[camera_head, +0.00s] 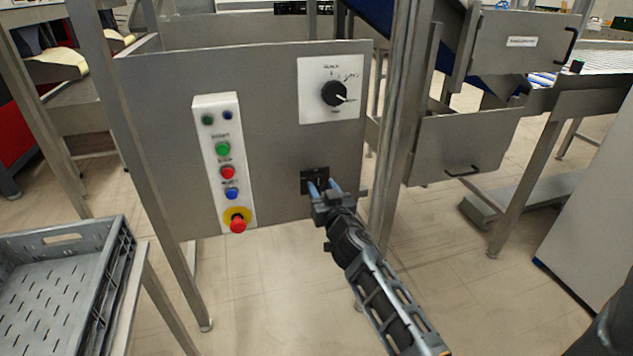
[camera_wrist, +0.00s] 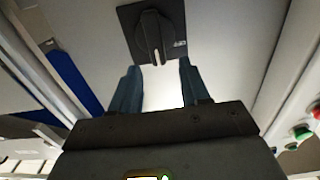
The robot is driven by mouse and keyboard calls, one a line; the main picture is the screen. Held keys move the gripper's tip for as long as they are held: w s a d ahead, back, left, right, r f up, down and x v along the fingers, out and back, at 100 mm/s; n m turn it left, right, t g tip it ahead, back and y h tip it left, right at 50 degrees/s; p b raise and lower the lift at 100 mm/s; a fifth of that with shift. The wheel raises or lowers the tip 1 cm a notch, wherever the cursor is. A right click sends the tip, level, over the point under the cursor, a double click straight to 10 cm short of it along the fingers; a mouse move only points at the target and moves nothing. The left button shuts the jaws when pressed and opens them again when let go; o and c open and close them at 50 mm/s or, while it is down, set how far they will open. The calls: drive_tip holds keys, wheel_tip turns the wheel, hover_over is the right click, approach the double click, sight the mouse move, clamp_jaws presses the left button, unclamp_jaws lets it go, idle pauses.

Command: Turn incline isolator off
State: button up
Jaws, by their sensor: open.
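The isolator (camera_head: 308,176) is a small black square switch low on the grey panel, under the white dial plate. In the head view my gripper partly covers it. In the wrist view its black plate and raised knob (camera_wrist: 152,38) show clearly, with the knob's long axis running roughly up and down the picture. My gripper (camera_head: 324,188) is open, with two blue fingers. In the wrist view the fingertips (camera_wrist: 157,72) stand apart below the knob, one toward each side, with nothing between them. I cannot tell whether they touch the plate.
Left on the panel is a white button strip (camera_head: 213,150) with a red emergency stop (camera_head: 238,224). Above the isolator is a black rotary dial (camera_head: 335,93). A steel post (camera_head: 390,150) stands close right of my gripper. A grey crate (camera_head: 60,280) is at lower left.

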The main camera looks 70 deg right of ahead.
sight(317, 185)
drive_tip(key=shift+x, duration=1.5)
clamp_jaws()
